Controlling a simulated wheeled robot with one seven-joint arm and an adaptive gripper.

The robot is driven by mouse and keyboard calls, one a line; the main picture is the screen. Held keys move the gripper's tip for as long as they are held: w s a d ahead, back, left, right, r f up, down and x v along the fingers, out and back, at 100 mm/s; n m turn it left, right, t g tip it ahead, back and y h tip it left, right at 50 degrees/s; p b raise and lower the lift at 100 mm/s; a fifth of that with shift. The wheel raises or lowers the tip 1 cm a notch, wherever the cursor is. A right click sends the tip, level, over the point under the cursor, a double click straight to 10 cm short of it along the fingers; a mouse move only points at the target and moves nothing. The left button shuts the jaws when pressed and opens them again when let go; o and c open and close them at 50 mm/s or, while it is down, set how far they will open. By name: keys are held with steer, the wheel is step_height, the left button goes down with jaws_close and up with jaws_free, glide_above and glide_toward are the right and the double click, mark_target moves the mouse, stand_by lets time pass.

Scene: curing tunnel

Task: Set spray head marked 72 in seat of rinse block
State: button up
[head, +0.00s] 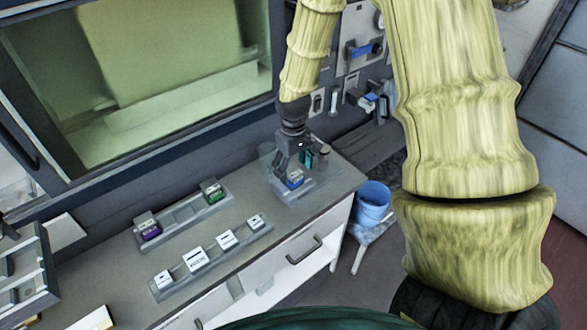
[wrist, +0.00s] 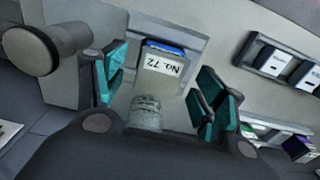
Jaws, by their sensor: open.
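The spray head marked "No. 72" (wrist: 160,66) has a white label and a blue top edge. In the wrist view it lies between my two teal fingertips, with a gap on each side. My gripper (wrist: 158,85) is open around it and not touching it. In the head view my gripper (head: 307,157) is just above the blue-topped head (head: 294,178) at the counter's right end. The head is at a grey block (head: 290,197), which looks like the rinse block. I cannot tell how deep it sits in the seat, as its underside is hidden.
A grey rack holds a purple piece (head: 149,227) and a green piece (head: 213,190). A front rack (head: 160,293) holds several white-labelled pieces. A round grey knob (wrist: 48,50) is close to my left finger in the wrist view. A blue bucket (head: 372,202) stands beyond the counter's end.

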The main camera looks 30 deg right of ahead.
step_height(320, 180, up, 11)
stand_by(0.6)
